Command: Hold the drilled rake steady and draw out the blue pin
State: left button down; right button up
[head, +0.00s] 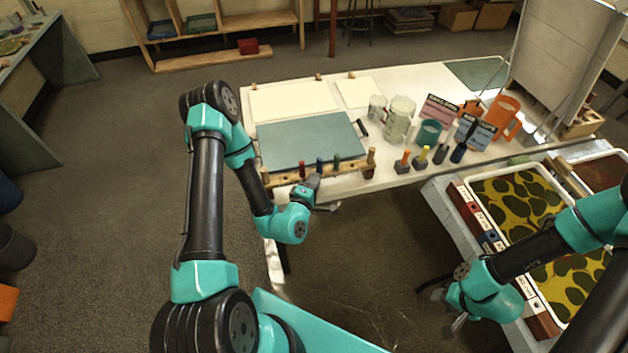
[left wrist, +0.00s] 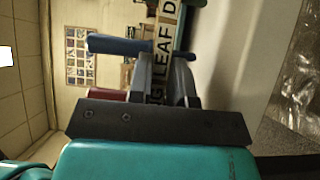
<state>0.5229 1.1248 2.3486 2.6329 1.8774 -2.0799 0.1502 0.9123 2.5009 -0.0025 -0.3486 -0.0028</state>
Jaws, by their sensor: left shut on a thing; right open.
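The drilled rake (head: 350,169) is a pale wooden bar along the table's front edge, with a red pin (head: 302,168), a blue pin (head: 320,166) and a green pin (head: 337,162) standing up from it. My left gripper (head: 312,188) is shut on the bar near the red and blue pins. In the left wrist view the lettered bar (left wrist: 164,40) runs between the fingers, and the blue pin (left wrist: 118,46) sticks out beside them; the red pin (left wrist: 108,95) is partly hidden. My right gripper (head: 452,308) is open and empty, low beside the marbling trays, far from the pin.
A blue-grey board (head: 305,143) lies behind the rake. A patterned marbling tray (head: 515,205) is at the right. Floor is open between the arms.

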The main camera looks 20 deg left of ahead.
pick_arm(q)
jog(key=c, duration=1)
grip_release()
jog(key=shift+o, duration=0.2)
jog(key=shift+s, duration=0.1)
